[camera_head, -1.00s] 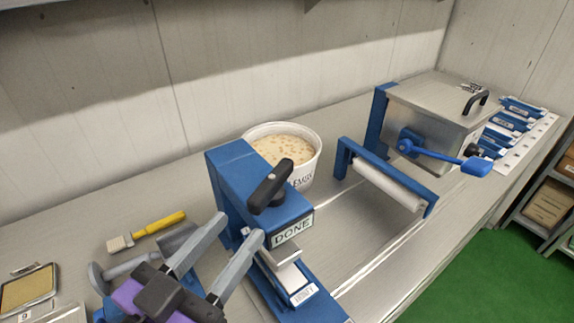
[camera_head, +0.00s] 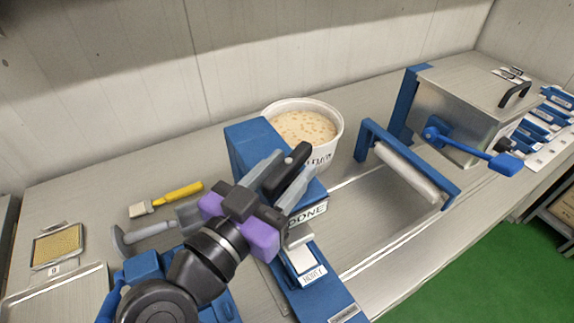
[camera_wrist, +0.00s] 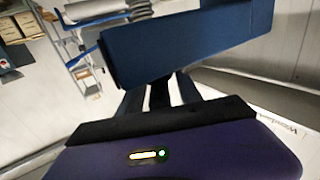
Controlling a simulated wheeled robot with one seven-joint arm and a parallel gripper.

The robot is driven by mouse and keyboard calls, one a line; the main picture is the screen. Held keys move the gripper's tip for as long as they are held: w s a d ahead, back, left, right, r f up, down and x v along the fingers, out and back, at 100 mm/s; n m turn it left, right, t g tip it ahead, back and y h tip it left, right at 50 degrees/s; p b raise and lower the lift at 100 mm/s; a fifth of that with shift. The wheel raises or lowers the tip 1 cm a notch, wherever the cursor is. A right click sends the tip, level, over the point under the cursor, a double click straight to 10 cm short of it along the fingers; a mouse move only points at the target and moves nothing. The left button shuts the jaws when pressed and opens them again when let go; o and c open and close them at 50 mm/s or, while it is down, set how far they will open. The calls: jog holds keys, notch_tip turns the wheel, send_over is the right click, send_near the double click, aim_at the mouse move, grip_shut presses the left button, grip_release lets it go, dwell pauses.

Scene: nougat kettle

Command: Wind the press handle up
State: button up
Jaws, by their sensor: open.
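The blue press (camera_head: 252,140) stands on the bench, with a black handle (camera_head: 298,156) on top and a "DONE" sign (camera_head: 308,214) on its front. My gripper (camera_head: 291,165), with a purple body and grey fingers, is at the press top. Its fingers are open and lie on either side of the handle in the head view. I cannot tell whether they touch it. My gripper covers part of the handle and press. In the wrist view a dark blue block (camera_wrist: 190,42), seemingly part of the press, fills the space beyond the fingers.
A white tub of nougat (camera_head: 305,122) stands right behind the press. A blue roller frame (camera_head: 405,165) and a steel box with a blue crank (camera_head: 465,100) are to the right. A yellow-handled brush (camera_head: 168,199), a scraper (camera_head: 150,231) and trays (camera_head: 58,246) lie left.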

grip_shut()
jog(key=shift+d+f+n+t+y+b, duration=0.15)
jog(key=shift+n+t+y+b, duration=0.15)
jog(key=shift+y+b, duration=0.1)
jog(key=n+t+y, duration=0.1)
jog(key=y, duration=0.1)
jog(key=shift+n+y+b, duration=0.3)
jog(key=shift+n+t+y, duration=0.3)
jog(key=shift+n+y, duration=0.9)
jog(key=shift+y, duration=0.5)
jog(key=shift+r, duration=0.2)
